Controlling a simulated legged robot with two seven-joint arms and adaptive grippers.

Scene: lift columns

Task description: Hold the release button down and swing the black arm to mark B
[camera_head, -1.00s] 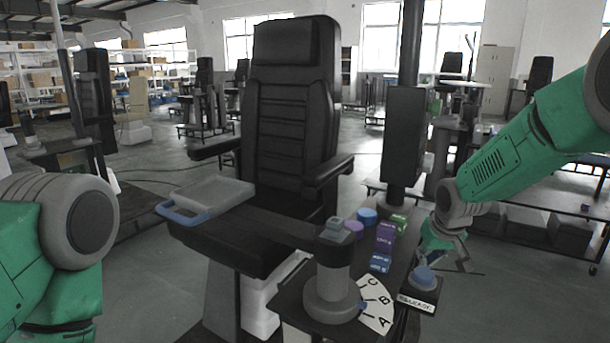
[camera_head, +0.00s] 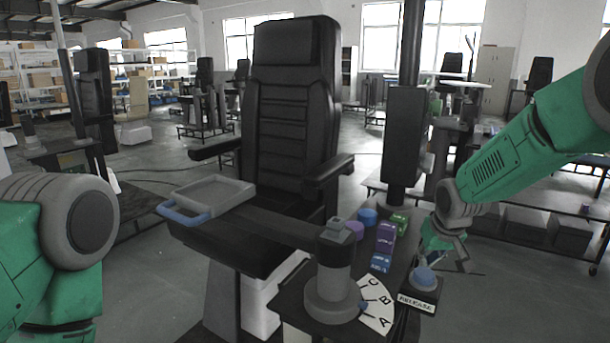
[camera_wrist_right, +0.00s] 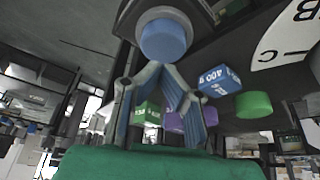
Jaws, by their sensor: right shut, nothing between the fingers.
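The blue release button (camera_head: 424,276) sits on a small dark box labelled RELEASE. It also shows in the right wrist view (camera_wrist_right: 164,40), straight ahead of my fingertips. My right gripper (camera_head: 437,261) is shut and empty, close beside the button; I cannot tell whether they touch. The black arm (camera_head: 272,226) runs left from the grey pivot post (camera_head: 331,283) towards a grey tray with a blue handle. A white fan-shaped scale (camera_head: 377,305) marked A, B, C lies right of the post. A small blue pointer is at its inner edge; its exact mark is unclear. My left gripper is out of view.
A black seat (camera_head: 290,110) stands behind the arm, and the grey tray (camera_head: 215,193) is over its front. Purple, blue and green boxes and round pieces (camera_head: 385,240) stand behind the scale. A dark upright column (camera_head: 405,140) rises behind them.

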